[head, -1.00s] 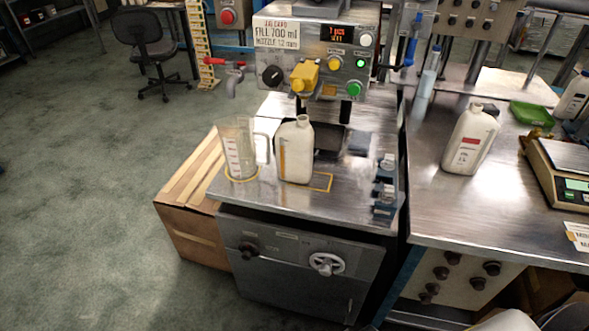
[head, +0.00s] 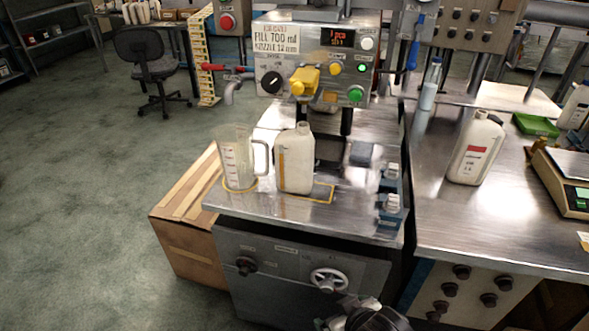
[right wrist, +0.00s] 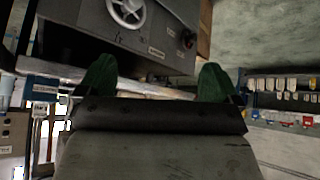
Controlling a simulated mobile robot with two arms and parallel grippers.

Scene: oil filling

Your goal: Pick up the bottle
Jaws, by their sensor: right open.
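A whitish bottle (head: 296,162) with an orange strip stands upright, uncapped, on the filling machine's metal top (head: 350,212), beside a yellow outlined mark. A clear measuring jug (head: 236,160) stands just left of it. A second white bottle (head: 476,150), with a red label and a cap, stands upright on the right bench. My right gripper (right wrist: 158,84) shows its two green-tipped fingers wide apart with nothing between them. The machine's front panel and handwheel (right wrist: 125,10) appear beyond it in the right wrist view. No bottle shows there. My left gripper is in no view.
The yellow nozzle (head: 304,80) is above and behind the uncapped bottle. Small blue-and-white fittings (head: 391,204) stand at the top's right edge. A scale (head: 562,175) and a green tray (head: 535,125) are on the right bench. A cardboard box (head: 185,245) stands left of the machine.

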